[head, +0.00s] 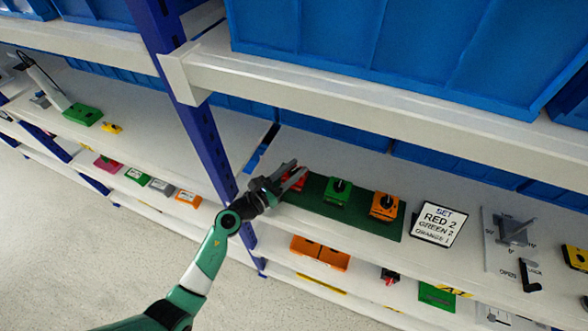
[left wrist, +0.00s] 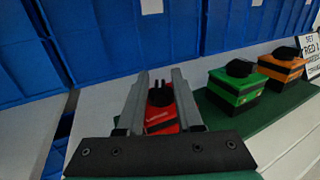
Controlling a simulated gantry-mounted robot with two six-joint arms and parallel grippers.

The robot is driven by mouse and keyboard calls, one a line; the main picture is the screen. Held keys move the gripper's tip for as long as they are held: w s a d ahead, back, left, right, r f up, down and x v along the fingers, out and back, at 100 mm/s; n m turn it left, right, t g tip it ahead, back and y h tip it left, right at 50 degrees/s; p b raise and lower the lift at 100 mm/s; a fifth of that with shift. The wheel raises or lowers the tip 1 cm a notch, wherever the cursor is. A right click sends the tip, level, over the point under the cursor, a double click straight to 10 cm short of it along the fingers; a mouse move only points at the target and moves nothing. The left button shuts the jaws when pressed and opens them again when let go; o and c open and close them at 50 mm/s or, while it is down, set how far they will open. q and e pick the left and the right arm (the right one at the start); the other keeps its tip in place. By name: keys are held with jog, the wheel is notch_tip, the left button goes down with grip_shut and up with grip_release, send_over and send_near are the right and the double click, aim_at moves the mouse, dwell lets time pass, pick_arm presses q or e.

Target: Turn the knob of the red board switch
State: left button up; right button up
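The red switch (head: 297,184) sits at the left end of a dark green board on the shelf, partly hidden by my left gripper (head: 292,173) in the head view. In the left wrist view the red switch (left wrist: 161,116) has a black knob (left wrist: 161,94) on top. The two fingers of my left gripper (left wrist: 156,85) are apart, with the knob between them in the picture. I cannot tell whether they touch it. My right gripper is not in view.
A green switch (head: 338,191) and an orange switch (head: 385,206) share the green board (head: 362,217). A white sign (head: 437,223) reads SET RED 2, GREEN 2, ORANGE 1. A blue post (head: 205,140) stands left of the board. Blue bins (head: 400,45) are above.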

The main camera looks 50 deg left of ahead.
pick_arm(q)
grip_shut()
jog(key=shift+a+f+m+h+b, duration=0.15)
jog(key=shift+m+h+b, duration=0.15)
jog(key=shift+h+b, duration=0.2)
jog(key=shift+m+h+b, duration=0.7)
jog(key=shift+h+b, duration=0.15)
jog(key=shift+h, duration=0.25)
jog(key=shift+m+g+h+b, duration=0.3)
jog(key=shift+m+h, duration=0.2)
jog(key=shift+h, duration=0.3)
jog(key=shift+o, duration=1.3)
grip_release()
